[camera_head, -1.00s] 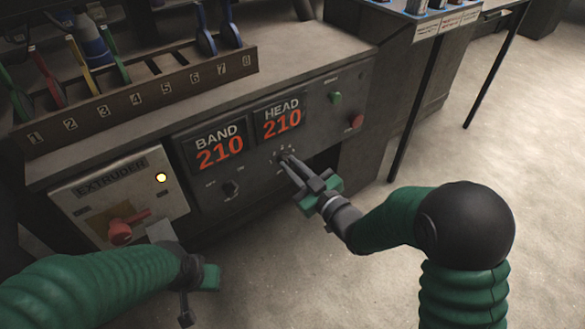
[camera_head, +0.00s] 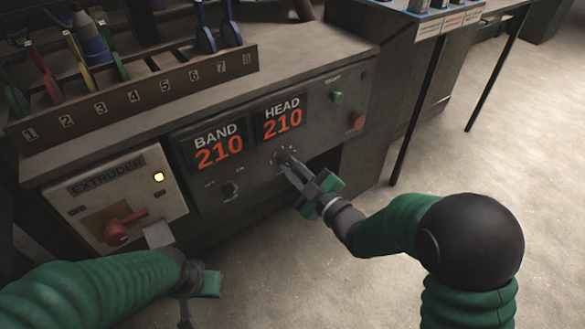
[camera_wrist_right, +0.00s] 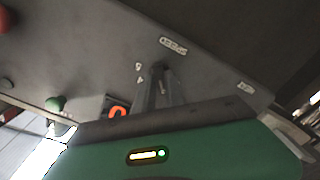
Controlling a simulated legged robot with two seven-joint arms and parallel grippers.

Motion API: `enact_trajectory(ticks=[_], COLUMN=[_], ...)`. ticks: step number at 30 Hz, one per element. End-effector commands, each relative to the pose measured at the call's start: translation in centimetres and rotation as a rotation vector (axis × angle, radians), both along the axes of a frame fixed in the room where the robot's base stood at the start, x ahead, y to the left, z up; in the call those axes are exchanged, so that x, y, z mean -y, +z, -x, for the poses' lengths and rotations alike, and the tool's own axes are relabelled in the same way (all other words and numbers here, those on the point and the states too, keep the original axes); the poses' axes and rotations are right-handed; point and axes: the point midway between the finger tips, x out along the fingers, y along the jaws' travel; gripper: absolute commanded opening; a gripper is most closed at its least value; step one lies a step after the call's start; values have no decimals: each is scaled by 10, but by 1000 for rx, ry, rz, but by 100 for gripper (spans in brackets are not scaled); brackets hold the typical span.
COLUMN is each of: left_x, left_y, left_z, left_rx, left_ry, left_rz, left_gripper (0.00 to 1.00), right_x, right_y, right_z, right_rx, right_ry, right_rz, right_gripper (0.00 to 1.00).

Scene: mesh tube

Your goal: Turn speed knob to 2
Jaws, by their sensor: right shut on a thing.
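The speed knob (camera_head: 283,157) is a small dark knob on the grey control panel, below the HEAD display. My right gripper (camera_head: 287,164) is shut on it, with its fingers pointing into the panel. In the right wrist view the fingers (camera_wrist_right: 160,88) close around the knob (camera_wrist_right: 161,69), and an upside-down label (camera_wrist_right: 173,46) and small digits (camera_wrist_right: 139,72) show near it. The fingers hide much of the knob, and I cannot read its setting. My left gripper (camera_head: 187,308) hangs at the lower left, away from the panel; its finger opening is unclear.
The BAND (camera_head: 218,147) and HEAD (camera_head: 281,118) displays both read 210. A second dark knob (camera_head: 231,188) is left of the right gripper. Green (camera_head: 337,97) and red (camera_head: 357,121) buttons are at the right. An EXTRUDER box (camera_head: 150,177) with a red switch (camera_head: 117,232) is at the left.

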Motion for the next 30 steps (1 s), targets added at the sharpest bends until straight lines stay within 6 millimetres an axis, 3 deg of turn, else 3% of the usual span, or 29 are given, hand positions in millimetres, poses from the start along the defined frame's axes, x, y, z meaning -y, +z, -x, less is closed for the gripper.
enact_trajectory(ticks=[6, 7, 12, 23, 26, 30], left_x=[0, 0, 0, 0, 0, 0], left_y=[0, 0, 0, 4, 12, 27], left_z=[0, 0, 0, 0, 0, 0], left_rx=[0, 0, 0, 0, 0, 0], left_ry=[0, 0, 0, 0, 0, 0], left_rz=[0, 0, 0, 0, 0, 0], left_gripper=[0, 0, 0, 0, 0, 0], right_x=[-1, -1, -1, 4, 14, 36], right_y=[-4, -4, -3, 0, 2, 4], right_z=[2, 2, 1, 5, 18, 50], right_rx=[-10, -10, -7, -5, -6, -9], right_ry=[2, 2, 2, 0, -2, -2], right_rz=[3, 3, 2, 1, 2, 0], right_gripper=[0, 16, 36, 36, 36, 36])
